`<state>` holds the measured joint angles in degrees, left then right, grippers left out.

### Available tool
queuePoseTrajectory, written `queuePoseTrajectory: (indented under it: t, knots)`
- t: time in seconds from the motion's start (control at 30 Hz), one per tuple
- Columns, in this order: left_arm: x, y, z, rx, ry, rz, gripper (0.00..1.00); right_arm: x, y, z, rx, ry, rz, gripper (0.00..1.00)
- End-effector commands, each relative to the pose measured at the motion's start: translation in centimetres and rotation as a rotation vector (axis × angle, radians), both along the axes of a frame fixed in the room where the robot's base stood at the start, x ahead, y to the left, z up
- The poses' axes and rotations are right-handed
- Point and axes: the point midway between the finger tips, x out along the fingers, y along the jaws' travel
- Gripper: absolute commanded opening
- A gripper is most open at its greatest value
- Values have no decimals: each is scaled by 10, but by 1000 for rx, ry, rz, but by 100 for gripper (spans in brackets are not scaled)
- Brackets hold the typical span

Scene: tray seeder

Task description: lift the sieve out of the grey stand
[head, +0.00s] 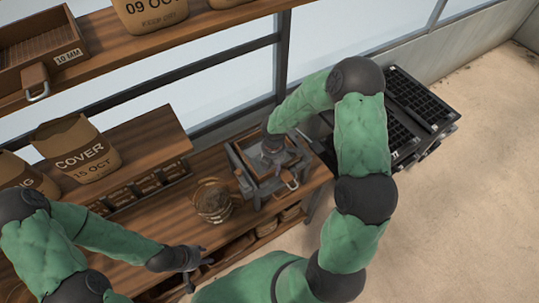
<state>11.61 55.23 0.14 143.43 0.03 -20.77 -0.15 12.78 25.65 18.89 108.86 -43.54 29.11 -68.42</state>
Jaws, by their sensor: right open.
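The grey stand (238,158) is on the right end of the wooden bench. The sieve sits in it, and its handle with a metal loop (291,182) sticks out toward the front right. My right gripper (271,160) reaches down over the sieve and stand from above. It is open, but its fingertips are small and partly hidden, so I cannot tell whether they touch the sieve. My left gripper (197,275) is open and empty at the bench's front edge, well left of and in front of the stand.
A round container of brown material (212,201) stands left of the stand. A COVER bag (77,149) is on a raised shelf at left. A 10 MM wooden sieve (40,45) lies on the upper shelf. Black cell trays (420,100) are at right, beyond my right arm.

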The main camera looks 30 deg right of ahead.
Motion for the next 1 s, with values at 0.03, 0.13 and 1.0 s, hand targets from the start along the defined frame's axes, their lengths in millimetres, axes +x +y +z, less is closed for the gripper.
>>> queuePoseTrajectory:
  t: [0.03,0.13,1.0]
  knots:
    - [0,0,2,0,0,0,40,0,0,-8,2,4,-1,42]
    - [0,0,2,0,0,0,40,0,-1,-23,1,4,0,42]
    - [0,0,2,0,0,0,40,2,-1,-37,0,-1,-1,0]
